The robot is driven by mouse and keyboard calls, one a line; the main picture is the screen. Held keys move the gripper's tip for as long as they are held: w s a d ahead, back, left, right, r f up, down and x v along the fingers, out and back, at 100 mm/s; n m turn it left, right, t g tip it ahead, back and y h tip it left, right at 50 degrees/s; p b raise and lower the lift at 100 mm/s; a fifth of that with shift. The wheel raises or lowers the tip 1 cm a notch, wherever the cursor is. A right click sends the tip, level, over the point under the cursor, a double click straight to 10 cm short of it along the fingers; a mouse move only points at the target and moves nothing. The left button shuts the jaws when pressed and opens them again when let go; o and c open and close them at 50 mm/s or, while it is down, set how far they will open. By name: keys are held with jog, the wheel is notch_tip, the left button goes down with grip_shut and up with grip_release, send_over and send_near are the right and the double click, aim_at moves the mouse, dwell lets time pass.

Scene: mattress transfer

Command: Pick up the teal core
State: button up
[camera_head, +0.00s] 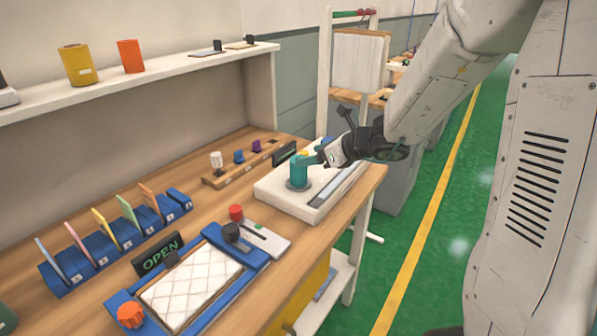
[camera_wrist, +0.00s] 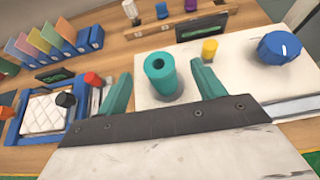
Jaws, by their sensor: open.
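The teal core (camera_head: 299,168) is a hollow upright cylinder. It stands on a dark round base on the white platform (camera_head: 276,196) at the right end of the bench. In the wrist view the teal core (camera_wrist: 160,72) shows its open top, a little beyond and between my two teal fingers. My gripper (camera_wrist: 160,88) is open, with one finger to the left and one to the right of the core. In the head view my gripper (camera_head: 318,158) is at the core's right side, and contact cannot be told.
A yellow cylinder (camera_wrist: 210,49) and a blue knob (camera_wrist: 279,47) stand on the platform right of the core. A dark sign (camera_wrist: 201,27) stands behind. The blue frame with a quilted white pad (camera_head: 190,285) lies at front left, near a red-knobbed device (camera_head: 236,213).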

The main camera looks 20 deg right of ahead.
aim_at(299, 171)
jog(key=x, duration=0.4)
jog(key=shift+a+f, duration=0.2)
jog(key=shift+f, duration=0.25)
jog(key=shift+w+a+f, duration=0.25)
jog(key=shift+w+a, duration=0.05)
jog(key=shift+w, duration=0.2)
jog(key=c, duration=1.1)
